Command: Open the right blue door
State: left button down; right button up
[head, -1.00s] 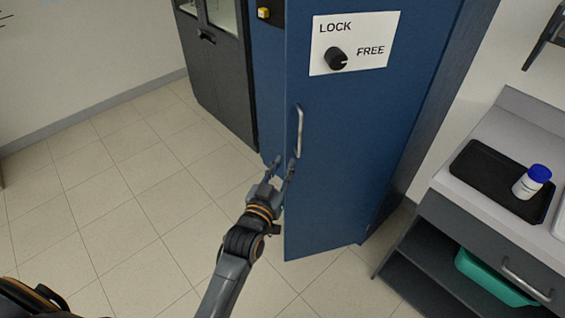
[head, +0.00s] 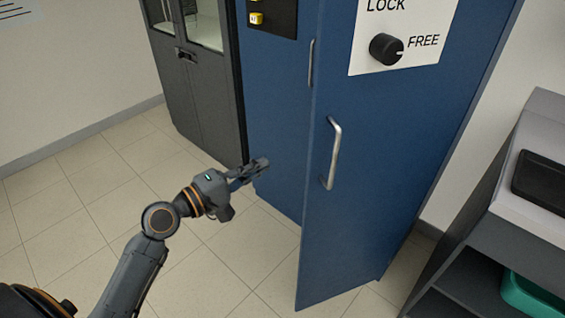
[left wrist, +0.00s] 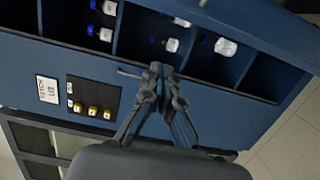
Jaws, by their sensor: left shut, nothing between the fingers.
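The right blue door (head: 370,190) stands partly open, its free left edge out from the cabinet. Its silver bar handle (head: 333,155) is upright near that edge. My left gripper (head: 262,166) is shut and empty, left of the door's edge and apart from the handle. In the left wrist view my left gripper (left wrist: 158,72) points at the cabinet's open inside, where bottles with blue caps (left wrist: 225,46) stand in compartments. The door also shows at the upper right there (left wrist: 270,30). My right gripper is not in view.
A LOCK/FREE panel with a black knob (head: 386,48) is on the door. The left blue door (head: 270,110) has its own handle. A dark grey cabinet (head: 205,90) stands at left, a bench with a black tray (head: 545,180) at right. The tiled floor at left is clear.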

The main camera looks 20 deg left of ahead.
pick_arm(q)
jog(key=w+d+p, duration=0.3)
jog(key=w+d, duration=0.2)
jog(key=d, duration=0.2)
jog(key=shift+w+d, duration=0.15)
jog(key=shift+d, duration=0.1)
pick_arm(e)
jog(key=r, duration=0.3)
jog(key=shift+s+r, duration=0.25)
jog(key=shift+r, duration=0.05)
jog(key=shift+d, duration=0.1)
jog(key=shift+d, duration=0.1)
